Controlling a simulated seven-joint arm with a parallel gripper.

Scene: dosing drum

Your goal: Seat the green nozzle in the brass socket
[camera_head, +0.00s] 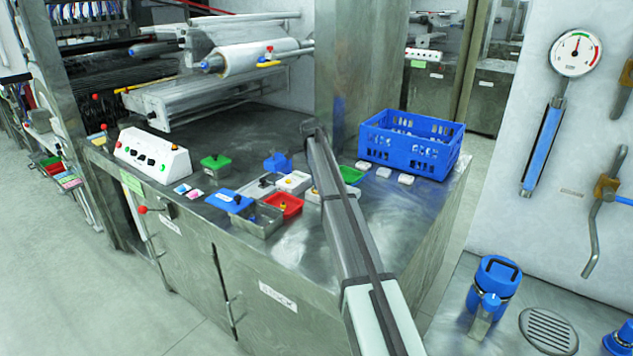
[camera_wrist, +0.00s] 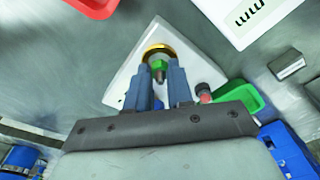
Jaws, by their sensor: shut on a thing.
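In the wrist view my gripper (camera_wrist: 159,82) has two blue-grey fingers. They are shut on the green nozzle (camera_wrist: 159,66), a small green piece with a dark lower part between the fingertips. The brass socket (camera_wrist: 157,48) shows as a gold ring right by the nozzle, on a white plate (camera_wrist: 124,82). The nozzle overlaps the ring's opening in this view; whether it is above the socket or inside it, I cannot tell. The fingers hide part of the ring and plate. In the head view my arm hides the gripper, nozzle and socket.
A red tray (camera_head: 291,203), a grey metal tray (camera_head: 268,232) and a white box (camera_head: 294,181) stand left of my arm. A green tray (camera_head: 352,175), small white blocks (camera_head: 405,179) and a blue crate (camera_head: 432,160) are right. The front right bench top is clear.

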